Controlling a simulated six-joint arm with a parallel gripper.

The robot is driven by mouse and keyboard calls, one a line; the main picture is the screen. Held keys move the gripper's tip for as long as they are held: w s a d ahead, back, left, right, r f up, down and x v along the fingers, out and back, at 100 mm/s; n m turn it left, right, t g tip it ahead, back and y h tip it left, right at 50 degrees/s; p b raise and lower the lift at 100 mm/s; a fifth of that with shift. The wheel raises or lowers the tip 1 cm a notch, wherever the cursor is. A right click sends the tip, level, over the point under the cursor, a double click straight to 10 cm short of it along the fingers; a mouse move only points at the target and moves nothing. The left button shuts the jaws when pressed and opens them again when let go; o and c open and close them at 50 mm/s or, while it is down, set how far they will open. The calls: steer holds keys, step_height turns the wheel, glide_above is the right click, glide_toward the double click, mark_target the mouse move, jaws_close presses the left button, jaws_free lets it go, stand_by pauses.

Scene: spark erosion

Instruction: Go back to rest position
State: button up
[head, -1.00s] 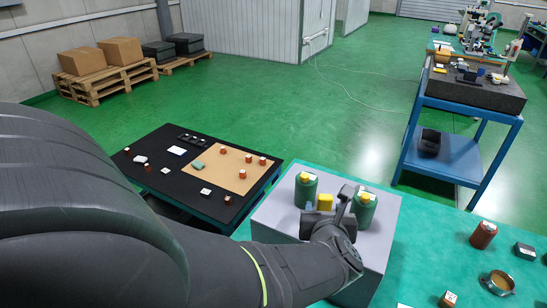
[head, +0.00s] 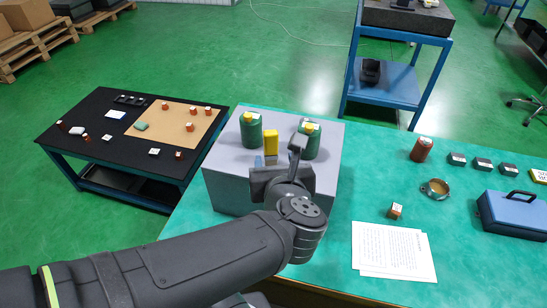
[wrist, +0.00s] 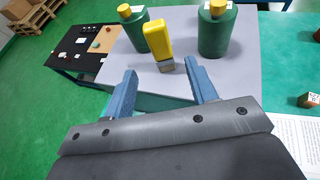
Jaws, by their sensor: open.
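My gripper (wrist: 163,88) is open, with its two blue fingers spread and nothing between them in the wrist view. In the head view my gripper (head: 265,161) is over the front part of a grey block (head: 228,190) on the green bench. A yellow piece with a grey lower end (wrist: 157,38) stands on the block just beyond the fingertips; it also shows in the head view (head: 270,141). It stands between two green bottles with yellow caps, the left one (head: 251,131) and the right one (head: 312,146). My wrist partly hides the right bottle in the head view.
On the green bench (head: 345,195) to the right are a red can (head: 421,149), a brass ring (head: 435,188), a small box (head: 396,211), papers (head: 393,250) and a blue case (head: 513,214). A black table (head: 88,143) with small parts stands at left.

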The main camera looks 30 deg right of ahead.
mark_target(272, 146)
stand_by(0.6)
steer(key=shift+x, duration=6)
steer(key=shift+f, duration=0.15)
steer(key=shift+s+a, duration=0.1)
steer(key=shift+s, duration=0.05)
